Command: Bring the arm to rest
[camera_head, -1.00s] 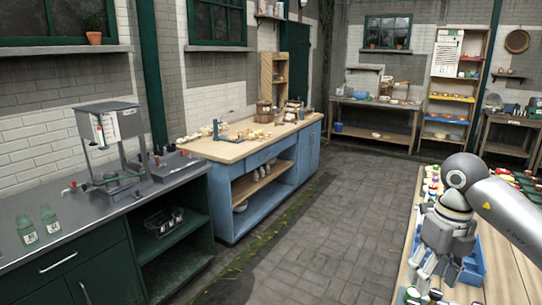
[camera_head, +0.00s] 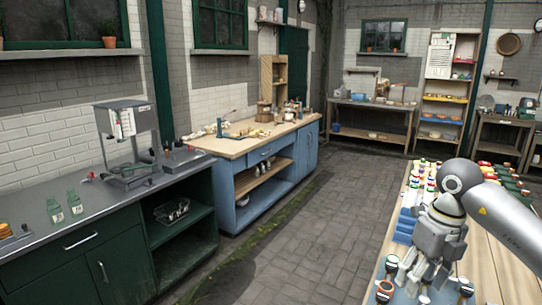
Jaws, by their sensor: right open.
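My right arm (camera_head: 505,207) comes in from the right edge, over a wooden table. My right gripper (camera_head: 420,284) hangs from it, fingers pointing down and apart, with nothing seen between them. It is just above or among small jars at the table's near end. One jar with an orange-ringed lid (camera_head: 384,290) is beside the left finger; whether the fingers touch any jar I cannot tell. My left gripper is not in view.
The wooden table (camera_head: 490,262) carries rows of small jars and a blue rack (camera_head: 404,226). A paved floor (camera_head: 305,235) lies clear to its left. A blue cabinet (camera_head: 250,200) and a dark green counter (camera_head: 120,255) with two green bottles line the left wall.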

